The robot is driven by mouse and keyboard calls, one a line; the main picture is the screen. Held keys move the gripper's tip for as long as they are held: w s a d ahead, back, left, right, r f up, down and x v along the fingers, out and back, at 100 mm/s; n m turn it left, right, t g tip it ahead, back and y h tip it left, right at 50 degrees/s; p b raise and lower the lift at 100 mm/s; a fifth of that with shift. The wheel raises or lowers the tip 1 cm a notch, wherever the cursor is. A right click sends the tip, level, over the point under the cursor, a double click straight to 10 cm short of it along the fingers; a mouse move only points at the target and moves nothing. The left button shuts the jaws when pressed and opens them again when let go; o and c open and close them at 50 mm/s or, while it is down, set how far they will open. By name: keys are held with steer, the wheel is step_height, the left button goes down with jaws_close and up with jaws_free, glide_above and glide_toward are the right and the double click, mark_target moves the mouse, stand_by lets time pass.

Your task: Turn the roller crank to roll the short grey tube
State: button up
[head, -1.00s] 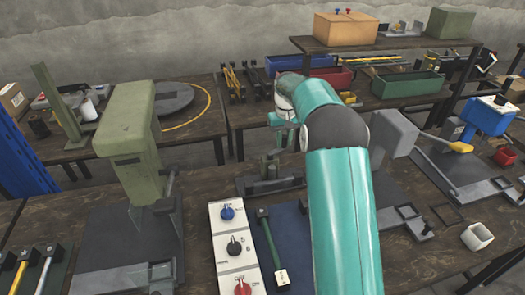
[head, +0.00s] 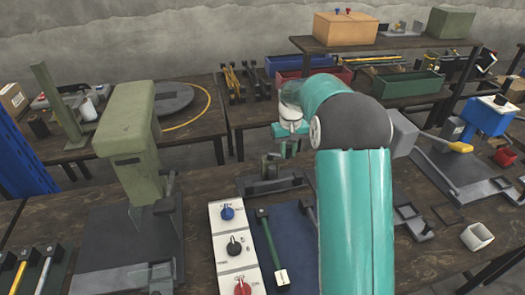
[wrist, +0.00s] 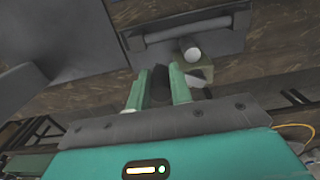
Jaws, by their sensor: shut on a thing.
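In the wrist view my gripper (wrist: 158,74) has its two green fingers on either side of a dark piece (wrist: 160,90), which appears to be the roller crank's handle. The jaws are shut on it. Just beyond the fingers are a greenish block (wrist: 203,73) and a light grey cylinder (wrist: 190,49), perhaps the short grey tube. They sit by a dark grey base with a long bar (wrist: 188,29). In the head view the small roller stand (head: 270,172) is on the bench left of my teal arm.
A green press (head: 128,130) stands to the left. A white switch panel (head: 234,245) and a blue mat (head: 290,235) with a green-handled tool lie in front. A grey press with a yellow lever (head: 447,142) and a pale square tube (head: 477,236) are right.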

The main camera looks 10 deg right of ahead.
steer(key=shift+s+a, duration=0.45)
steer(key=shift+a, duration=0.15)
steer(key=shift+s+a, duration=0.4)
steer(key=shift+a, duration=0.2)
steer(key=shift+s+a, duration=0.15)
steer(key=shift+a, duration=0.65)
steer(key=shift+s+a, duration=0.1)
steer(key=shift+a, duration=0.65)
steer(key=shift+w+a, duration=0.15)
steer(key=shift+a, duration=0.6)
steer(key=shift+w+a, duration=0.15)
steer(key=shift+a, duration=0.55)
steer(key=shift+w+a, duration=1.05)
steer(key=shift+w, duration=0.15)
steer(key=shift+w+a, duration=0.2)
steer(key=shift+w, duration=0.55)
steer(key=shift+w+a, duration=0.2)
steer(key=shift+w, duration=0.55)
steer(key=shift+w+d, duration=0.2)
steer(key=shift+w, duration=0.55)
steer(key=shift+w+d, duration=0.2)
steer(key=shift+w, duration=0.55)
steer(key=shift+w+d, duration=0.4)
steer(key=shift+d, duration=0.15)
steer(key=o, duration=0.6)
steer(key=shift+d, duration=0.15)
steer(key=o, duration=1.1)
